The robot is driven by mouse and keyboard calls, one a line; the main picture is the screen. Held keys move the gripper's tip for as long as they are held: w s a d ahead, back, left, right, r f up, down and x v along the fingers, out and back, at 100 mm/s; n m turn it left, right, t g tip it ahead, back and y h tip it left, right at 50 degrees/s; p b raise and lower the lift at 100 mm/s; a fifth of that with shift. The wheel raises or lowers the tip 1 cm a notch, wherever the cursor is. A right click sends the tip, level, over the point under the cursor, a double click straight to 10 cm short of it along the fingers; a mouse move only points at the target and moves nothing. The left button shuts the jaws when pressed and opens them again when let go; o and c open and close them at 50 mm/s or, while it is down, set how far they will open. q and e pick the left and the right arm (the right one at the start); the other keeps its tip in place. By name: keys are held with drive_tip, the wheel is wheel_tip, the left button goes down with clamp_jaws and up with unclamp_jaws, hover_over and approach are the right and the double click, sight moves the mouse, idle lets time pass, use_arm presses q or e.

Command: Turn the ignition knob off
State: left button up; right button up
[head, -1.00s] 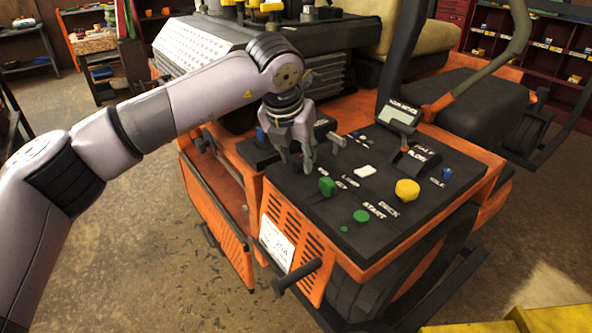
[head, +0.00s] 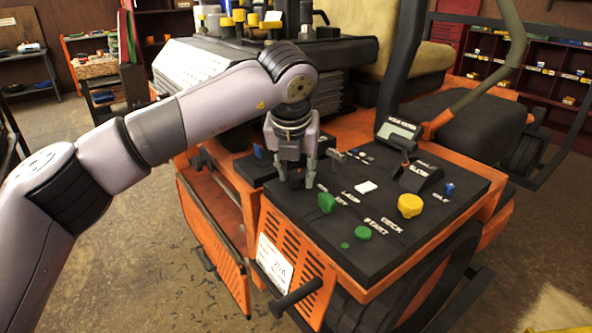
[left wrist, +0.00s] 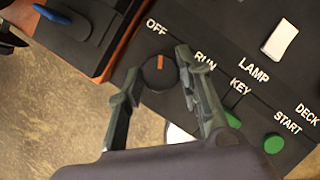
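The ignition knob is a round black knob (left wrist: 158,72) with an orange pointer line, beside the OFF and RUN labels in the left wrist view. The pointer stands nearly upright in that picture, between the two labels. My left gripper (left wrist: 158,62) is open, with one finger on each side of the knob; I cannot tell whether either finger touches it. In the head view my left gripper (head: 294,180) points down at the near left of the black control panel (head: 390,245), and its fingers mostly hide the knob. My right gripper is not in view.
Close by on the panel are a green key control (head: 326,202), a white lamp switch (head: 366,187), a yellow deck knob (head: 410,205) and a green start button (head: 363,233). A grey lever (head: 338,158) stands just right of my gripper.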

use_arm(q)
drive_tip(key=o, duration=0.4)
drive_tip(key=v, duration=1.2)
